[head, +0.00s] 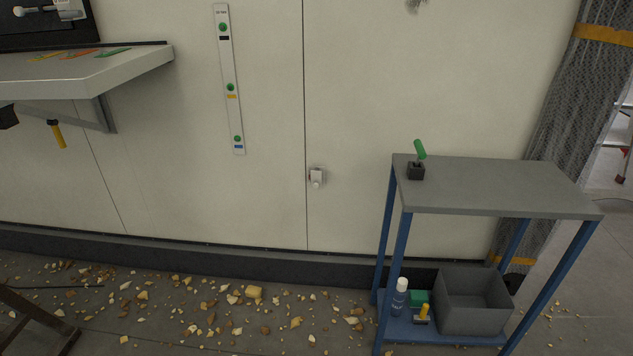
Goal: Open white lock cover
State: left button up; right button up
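A small white lock cover (317,175) is mounted on the pale wall panel, just right of the vertical seam and left of the grey-topped table. It is small in the head view, and I cannot tell for certain whether its flap is raised. A small rounded whitish part shows at its lower edge. Neither of my grippers is in the head view.
A grey-topped table (500,186) with blue legs holds a black block with a green handle (419,150). Its lower shelf holds a bottle (399,296) and a grey bin (474,318). A shelf (125,66) juts out at left. Rubble (254,292) litters the floor.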

aim_at(315, 176)
jog(key=k, duration=0.55)
jog(key=u, duration=0.95)
jog(key=i, duration=1.95)
jog(key=z, duration=0.55)
jog(key=i, duration=0.5)
jog(key=u, duration=0.05)
